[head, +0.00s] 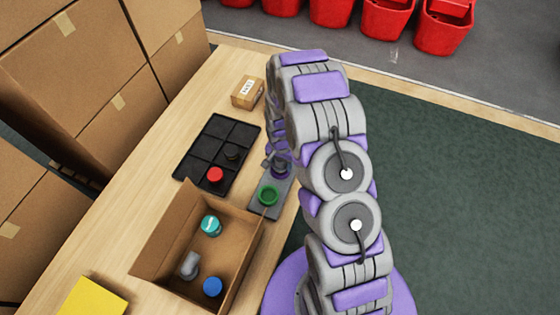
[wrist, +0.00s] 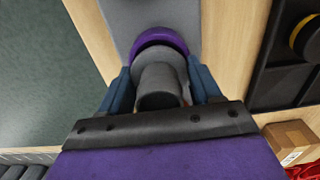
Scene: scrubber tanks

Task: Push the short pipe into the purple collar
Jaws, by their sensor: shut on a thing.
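The short pipe (wrist: 158,88) is grey and sits between the two blue fingers of my gripper (wrist: 163,76) in the wrist view. My gripper is shut on it. The purple collar (wrist: 160,36) is right beyond the pipe, on a grey plate (wrist: 128,14). The pipe's far end is lined up with the collar and appears to meet it; how deep it sits inside is hidden. In the head view, the purple collar (head: 281,172) shows only in part beside my arm, and the pipe is hard to make out there.
A green collar (head: 268,195) is on the same plate. An open cardboard box (head: 165,246) holds a teal, a grey and a blue piece. A black compartment tray (head: 213,140) holds a red and a dark piece. A small carton (head: 247,92) stands at the back.

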